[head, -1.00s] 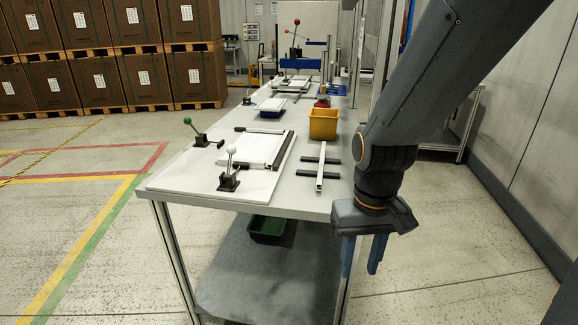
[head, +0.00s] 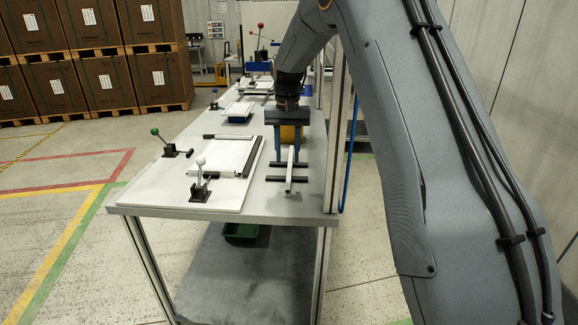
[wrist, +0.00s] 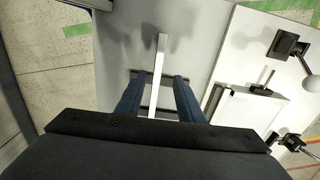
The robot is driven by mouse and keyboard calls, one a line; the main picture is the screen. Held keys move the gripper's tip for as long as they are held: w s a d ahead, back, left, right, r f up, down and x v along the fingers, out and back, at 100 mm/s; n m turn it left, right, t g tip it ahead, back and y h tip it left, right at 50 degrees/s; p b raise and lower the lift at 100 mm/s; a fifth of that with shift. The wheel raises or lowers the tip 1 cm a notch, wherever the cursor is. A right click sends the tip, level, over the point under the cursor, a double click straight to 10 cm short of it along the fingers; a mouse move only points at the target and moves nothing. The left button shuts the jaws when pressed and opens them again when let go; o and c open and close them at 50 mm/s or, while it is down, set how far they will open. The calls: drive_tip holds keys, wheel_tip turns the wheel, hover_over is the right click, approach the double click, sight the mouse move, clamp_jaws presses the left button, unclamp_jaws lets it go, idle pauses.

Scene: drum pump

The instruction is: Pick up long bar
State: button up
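A long pale bar (head: 290,172) lies on two short black cross pieces on the right side of the table, running lengthwise away from me. In the wrist view the bar (wrist: 158,68) runs between my two blue fingers. My gripper (head: 289,153) points down over the far part of the bar, with its fingers spread. The wrist view shows a gap on each side between the bar and the fingers of my gripper (wrist: 158,82). The exact height of the fingertips above the table is hard to tell.
A white fixture plate (head: 205,178) with toggle clamps and black rails stands left of the bar. A yellow bin (head: 291,135) is partly hidden behind my gripper. A metal post (head: 335,130) rises at the table's right edge. A green bin (head: 240,231) sits below.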

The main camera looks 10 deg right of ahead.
sight(289, 177)
drive_tip(key=shift+w+d+f+p, duration=0.1)
drive_tip(key=shift+f+p, duration=0.5)
drive_tip(key=shift+f, duration=1.3)
drive_tip(key=shift+d+f+p, duration=0.1)
drive_tip(key=shift+f+p, duration=0.5)
drive_tip(key=shift+f, duration=1.3)
clamp_jaws()
